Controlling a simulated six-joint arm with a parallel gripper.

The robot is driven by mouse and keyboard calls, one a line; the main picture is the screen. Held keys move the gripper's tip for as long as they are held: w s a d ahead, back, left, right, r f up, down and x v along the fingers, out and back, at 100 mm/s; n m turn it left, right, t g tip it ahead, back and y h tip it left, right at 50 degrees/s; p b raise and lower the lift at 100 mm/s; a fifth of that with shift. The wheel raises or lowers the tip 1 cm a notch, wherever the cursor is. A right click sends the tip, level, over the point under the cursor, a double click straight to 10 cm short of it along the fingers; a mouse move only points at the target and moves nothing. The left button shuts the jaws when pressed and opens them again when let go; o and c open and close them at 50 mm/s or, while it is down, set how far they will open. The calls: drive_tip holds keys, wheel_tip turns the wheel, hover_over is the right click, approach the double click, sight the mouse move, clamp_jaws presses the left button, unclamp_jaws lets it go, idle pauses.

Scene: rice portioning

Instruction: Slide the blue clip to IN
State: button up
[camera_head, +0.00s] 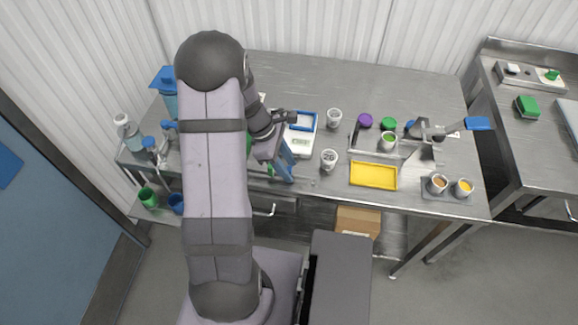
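I cannot pick out the blue clip or an IN mark for certain at this size. A flat blue piece (477,123) sticks out to the right of a grey metal fixture (424,133) on the right of the table. A small pale label (453,134) lies beside it, too small to read. My arm hides part of the table's left side.
Speckled cups (334,118) (329,159), a yellow tray (373,176) and small cups (438,184) (464,188) stand to the right. The table's back right is clear.

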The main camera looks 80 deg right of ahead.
sight(306, 177)
drive_tip(key=shift+s+f, duration=0.25)
drive_tip(key=shift+f, duration=0.35)
clamp_jaws()
drive_tip(key=shift+s, duration=2)
drive_tip(key=shift+w, duration=0.1)
unclamp_jaws()
drive_tip(key=shift+s, duration=0.2)
drive_tip(key=shift+w+r, duration=0.1)
drive_tip(key=shift+w, duration=0.1)
